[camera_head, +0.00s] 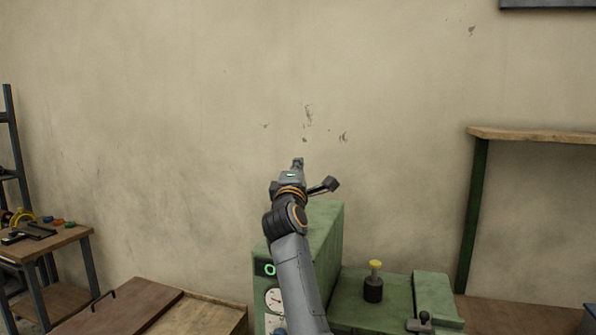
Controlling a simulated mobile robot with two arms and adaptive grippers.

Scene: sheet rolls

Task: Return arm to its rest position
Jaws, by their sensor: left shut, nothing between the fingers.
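My left arm (296,270) reaches up from the bottom middle of the head view, in front of a green machine. My left gripper (298,162) is at its upper end, raised against the bare wall above the machine. Its fingers are small in the view and close together, with nothing seen between them. My right gripper is not in view.
The green machine (327,225) has dials on its front and a yellow-topped black knob (374,280) at its right. A wooden bench with tools (65,240) stands at the left. Brown boards (120,308) lie at the lower left. A shelf (540,135) is at the right.

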